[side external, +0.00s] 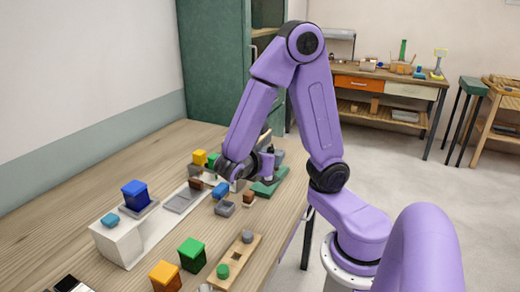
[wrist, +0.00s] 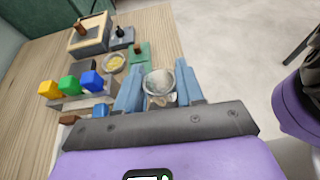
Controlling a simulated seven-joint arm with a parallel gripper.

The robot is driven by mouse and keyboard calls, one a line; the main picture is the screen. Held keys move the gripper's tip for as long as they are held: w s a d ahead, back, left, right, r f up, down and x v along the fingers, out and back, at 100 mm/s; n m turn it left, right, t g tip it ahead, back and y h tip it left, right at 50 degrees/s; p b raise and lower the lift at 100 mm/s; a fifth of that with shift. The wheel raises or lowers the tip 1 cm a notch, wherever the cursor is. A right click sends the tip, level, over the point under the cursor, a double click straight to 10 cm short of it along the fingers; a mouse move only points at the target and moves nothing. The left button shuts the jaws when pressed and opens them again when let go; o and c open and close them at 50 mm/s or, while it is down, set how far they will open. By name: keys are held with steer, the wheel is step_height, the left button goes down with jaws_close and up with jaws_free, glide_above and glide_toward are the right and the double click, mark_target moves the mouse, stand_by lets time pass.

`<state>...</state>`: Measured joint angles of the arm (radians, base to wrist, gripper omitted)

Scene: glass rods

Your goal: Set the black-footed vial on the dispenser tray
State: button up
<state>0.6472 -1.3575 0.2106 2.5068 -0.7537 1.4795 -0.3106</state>
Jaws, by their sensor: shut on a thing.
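In the wrist view, my gripper (wrist: 160,92) has its blue fingers closed on either side of a clear round vial (wrist: 160,80) with a pale, whitish inside. The vial is seen from above, so its foot is hidden. In the side external view, my arm reaches down over the table's right part, and the fingers and vial are hard to make out there. A shallow grey tray (side external: 182,201) sits on a long white base left of my wrist. I cannot tell for sure whether it is the dispenser tray.
A green plate (side external: 268,181) lies near the table's right edge. Yellow (wrist: 48,89), green (wrist: 69,84) and blue (wrist: 92,80) blocks stand left of my fingers. A large blue block (side external: 134,194) tops the white base. Bare wood (side external: 85,180) lies along the left.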

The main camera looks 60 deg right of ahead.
steer(key=s+a+f+m+g+y, duration=0.3)
steer(key=a+f+m+g+y, duration=0.2)
steer(key=a+m+g+y, duration=0.7)
steer(key=w+a+r+m+t+y, duration=0.2)
steer(key=w+a+m+t+y, duration=0.25)
steer(key=w+m+y, duration=0.5)
steer(key=w+a+r+m+t+y, duration=0.1)
steer(key=w+a+m+t+y, duration=0.35)
steer(key=m, duration=0.75)
steer(key=w+d+r+m+t+h, duration=0.1)
steer(key=w+d+r+m+t, duration=0.1)
steer(key=w+d+m+t, duration=0.5)
steer(key=w+d+r+m+t+h, duration=0.1)
steer(key=w+d+r+m+t, duration=0.1)
steer(key=w+m+t, duration=0.5)
steer(key=m+t+h, duration=0.2)
steer(key=h, duration=0.3)
glide_above(179, 204)
step_height(179, 204, down, 11)
steer(key=shift+n, duration=0.25)
steer(key=shift+f, duration=3.35)
